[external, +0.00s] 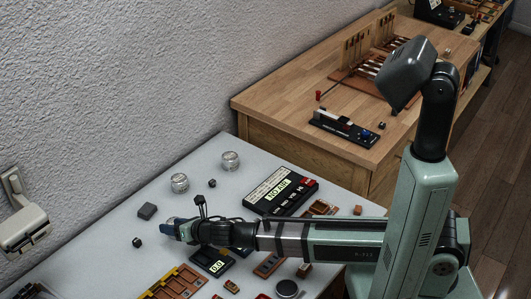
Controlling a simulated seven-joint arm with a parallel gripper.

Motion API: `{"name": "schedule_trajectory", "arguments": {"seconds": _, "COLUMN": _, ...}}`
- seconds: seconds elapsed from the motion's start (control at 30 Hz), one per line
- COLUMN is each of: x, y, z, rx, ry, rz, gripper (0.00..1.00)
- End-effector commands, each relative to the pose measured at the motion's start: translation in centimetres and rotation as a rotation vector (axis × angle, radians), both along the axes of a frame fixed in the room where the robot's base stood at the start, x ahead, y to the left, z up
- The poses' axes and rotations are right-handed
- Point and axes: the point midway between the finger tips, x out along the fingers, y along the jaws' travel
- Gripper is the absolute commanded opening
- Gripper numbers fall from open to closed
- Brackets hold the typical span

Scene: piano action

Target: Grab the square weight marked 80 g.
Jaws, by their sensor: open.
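My gripper (174,229) is low over the pale table, reaching left from my arm, and is open. No marking of 80 g is readable at this size. A flat dark grey block (147,211) lies up and left of the gripper, apart from it. A small black cube (137,242) lies left of the gripper, also apart. Another small dark cube (212,183) lies farther back. I cannot tell which of these, if any, is the 80 g weight. The spot right under the gripper is hidden.
A black device with a lit display (280,190) lies behind my arm. A scale reading 0.0 (211,261) and an orange-edged wooden tray (175,283) are in front.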

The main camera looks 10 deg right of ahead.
Motion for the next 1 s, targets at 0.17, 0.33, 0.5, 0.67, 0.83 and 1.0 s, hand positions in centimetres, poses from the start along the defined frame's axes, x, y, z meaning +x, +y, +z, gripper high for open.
{"name": "schedule_trajectory", "arguments": {"seconds": 0.17, "x": -4.5, "y": 0.9, "z": -0.7, "rx": -0.126, "ry": -0.159, "rz": 0.118, "gripper": 0.53}}
{"name": "schedule_trajectory", "arguments": {"seconds": 0.33, "x": -6.7, "y": 1.3, "z": -1.0, "rx": -0.19, "ry": -0.248, "rz": 0.179, "gripper": 0.53}}
{"name": "schedule_trajectory", "arguments": {"seconds": 0.5, "x": -6.8, "y": 1.9, "z": -1.3, "rx": -0.204, "ry": -0.269, "rz": 0.192, "gripper": 0.53}}
{"name": "schedule_trajectory", "arguments": {"seconds": 0.67, "x": -5.7, "y": 3.4, "z": -2.0, "rx": -0.204, "ry": -0.267, "rz": 0.189, "gripper": 0.53}}
{"name": "schedule_trajectory", "arguments": {"seconds": 0.83, "x": -4.1, "y": 5.6, "z": -3.1, "rx": -0.203, "ry": -0.267, "rz": 0.19, "gripper": 0.53}}
{"name": "schedule_trajectory", "arguments": {"seconds": 1.0, "x": -2.7, "y": 7.4, "z": -4.1, "rx": -0.203, "ry": -0.265, "rz": 0.189, "gripper": 0.53}}
